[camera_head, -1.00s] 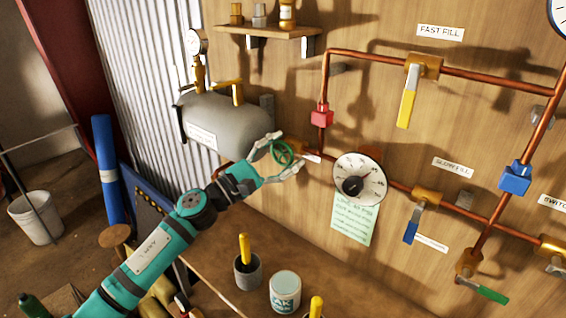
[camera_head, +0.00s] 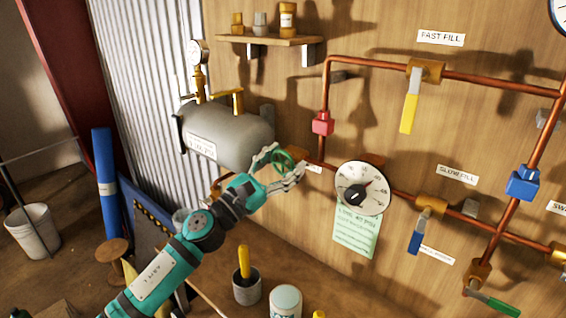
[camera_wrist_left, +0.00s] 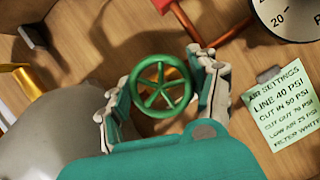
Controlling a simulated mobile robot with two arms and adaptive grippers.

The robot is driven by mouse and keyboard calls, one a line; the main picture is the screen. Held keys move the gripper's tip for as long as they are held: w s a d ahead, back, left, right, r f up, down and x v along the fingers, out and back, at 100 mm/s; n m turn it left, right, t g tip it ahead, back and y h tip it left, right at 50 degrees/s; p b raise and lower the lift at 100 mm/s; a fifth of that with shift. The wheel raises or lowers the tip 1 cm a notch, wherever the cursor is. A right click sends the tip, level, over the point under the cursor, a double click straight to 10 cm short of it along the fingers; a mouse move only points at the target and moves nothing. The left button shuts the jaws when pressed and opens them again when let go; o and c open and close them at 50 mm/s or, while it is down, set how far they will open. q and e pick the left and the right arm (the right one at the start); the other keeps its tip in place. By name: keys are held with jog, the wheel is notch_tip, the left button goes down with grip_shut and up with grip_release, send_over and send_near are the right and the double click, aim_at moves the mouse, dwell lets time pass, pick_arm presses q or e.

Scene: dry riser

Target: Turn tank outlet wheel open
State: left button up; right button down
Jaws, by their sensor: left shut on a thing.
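The tank outlet wheel (camera_head: 284,162) is a small green spoked handwheel on the pipe beside the grey tank (camera_head: 228,135). In the left wrist view the green wheel (camera_wrist_left: 161,85) sits between the two fingers, seen face on. My left gripper (camera_head: 281,165) is shut on the wheel, with one finger on each side of its rim. The left gripper also shows in the left wrist view (camera_wrist_left: 160,90). The valve body behind the wheel is mostly hidden. My right gripper is in neither view.
A pressure dial (camera_head: 362,188) and a green note (camera_head: 356,231) are just right of the wheel. Copper pipes carry the yellow-handled valve (camera_head: 409,113) and blue-handled valve (camera_head: 415,241). A pot (camera_head: 246,288) and a white can (camera_head: 286,301) stand below on the bench.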

pick_arm(q)
jog(key=o, duration=1.1)
jog(key=shift+o, duration=0.2)
jog(key=v, duration=1.2)
